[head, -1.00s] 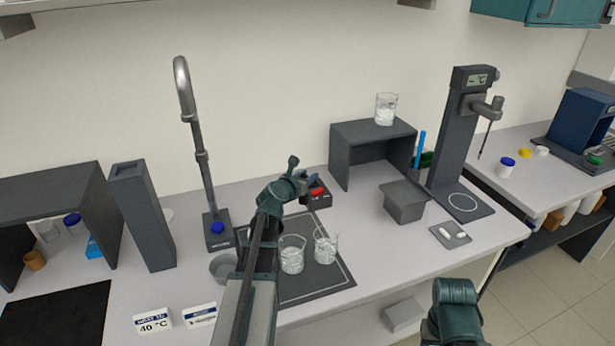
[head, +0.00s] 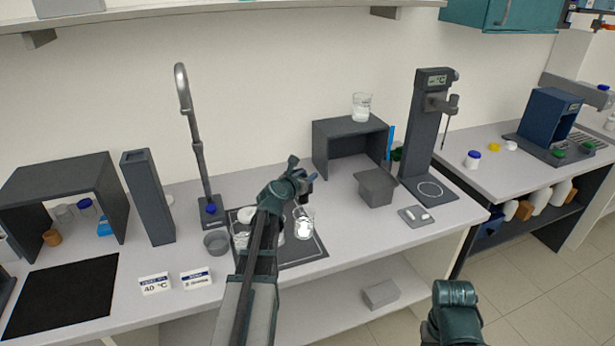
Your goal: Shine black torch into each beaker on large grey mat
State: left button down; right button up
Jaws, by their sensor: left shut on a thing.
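The large grey mat (head: 310,250) lies on the bench with glass beakers on it. The right beaker (head: 304,221) has a bright white glow low inside it. Another beaker (head: 240,238) shows left of my left forearm, and a further one is mostly hidden behind the arm. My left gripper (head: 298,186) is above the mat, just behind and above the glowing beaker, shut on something. The black torch cannot be made out; my gripper and wrist hide it. My right arm shows at the bottom right, with its jaws out of sight.
A grey bowl (head: 216,243) and a tall tap (head: 195,140) stand left of the mat. A dark shelf block (head: 348,128) with a beaker (head: 361,107) on top is behind right. A grey bin (head: 376,188) and a tall stand (head: 425,140) are further right. Label cards (head: 155,283) lie front left.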

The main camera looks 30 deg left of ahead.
notch_tip(320, 180, down, 3)
jog(key=b, duration=0.3)
jog(key=shift+r, duration=0.1)
dwell(3.0)
notch_tip(320, 180, up, 3)
jog(key=p, duration=0.3)
